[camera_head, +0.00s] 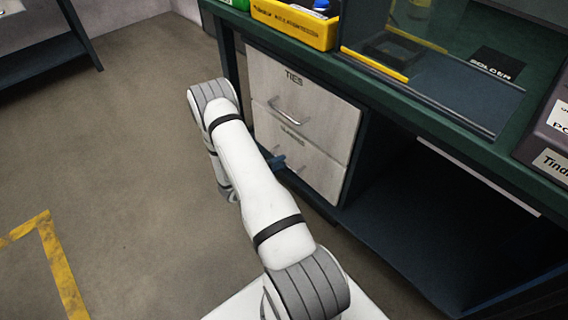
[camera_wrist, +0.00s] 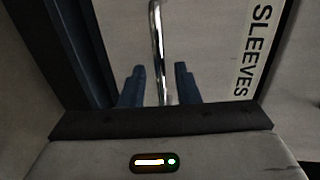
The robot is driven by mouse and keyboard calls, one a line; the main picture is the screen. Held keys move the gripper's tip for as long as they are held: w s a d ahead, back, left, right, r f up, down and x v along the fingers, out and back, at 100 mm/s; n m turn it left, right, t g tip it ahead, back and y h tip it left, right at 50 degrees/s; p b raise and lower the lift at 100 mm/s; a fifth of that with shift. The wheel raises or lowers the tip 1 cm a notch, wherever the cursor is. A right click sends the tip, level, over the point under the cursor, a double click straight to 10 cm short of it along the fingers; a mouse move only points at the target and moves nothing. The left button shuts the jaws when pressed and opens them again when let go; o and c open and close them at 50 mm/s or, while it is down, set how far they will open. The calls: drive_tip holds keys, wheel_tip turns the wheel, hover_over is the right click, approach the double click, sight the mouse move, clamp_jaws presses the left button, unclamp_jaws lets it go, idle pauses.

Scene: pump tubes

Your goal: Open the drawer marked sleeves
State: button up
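The sleeves drawer (camera_head: 325,180) is the lower pale front in the desk's drawer unit and looks shut, flush with the drawer above. Its label (camera_wrist: 253,50) reads SLEEVES in the wrist view. Its chrome bar handle (camera_wrist: 157,45) runs up the middle of the wrist view; in the head view my arm hides much of it. My gripper (camera_wrist: 159,84) is open, with one dark blue finger on each side of the handle and gaps visible between. In the head view my gripper (camera_head: 277,162) is at the lower drawer, mostly behind my arm.
The drawer marked TIES (camera_head: 315,98) is directly above, shut, with its own bar handle (camera_head: 289,113). The green desktop (camera_head: 440,115) overhangs the drawers and holds a yellow bin (camera_head: 295,23). Open floor (camera_head: 130,130) lies to the left.

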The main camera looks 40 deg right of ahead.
drive_tip(key=shift+x, duration=1.15)
clamp_jaws()
